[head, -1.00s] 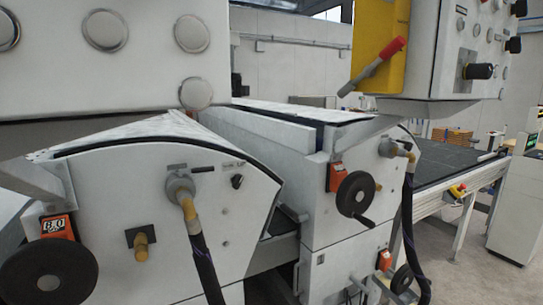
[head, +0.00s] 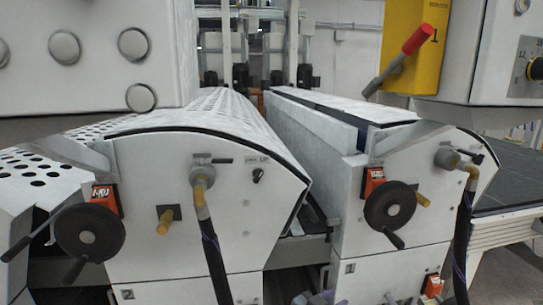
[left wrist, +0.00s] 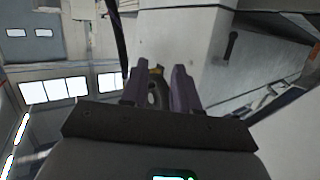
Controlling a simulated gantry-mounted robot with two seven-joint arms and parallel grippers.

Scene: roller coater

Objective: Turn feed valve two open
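Two coater units each carry a grey pipe fitting with a brass elbow and dark hose: the left fitting (head: 203,176) and the right fitting (head: 447,157). A short dark lever (head: 222,161) sits beside the left fitting, and another dark lever (head: 484,158) beside the right one. My right gripper cannot be identified in the head view.
Black handwheels stick out at the left (head: 88,232) and right (head: 390,205), with orange counters. A yellow box (head: 414,45) with a red-handled lever hangs at upper right. A white panel (head: 90,50) overhangs the upper left. A narrow gap separates the units.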

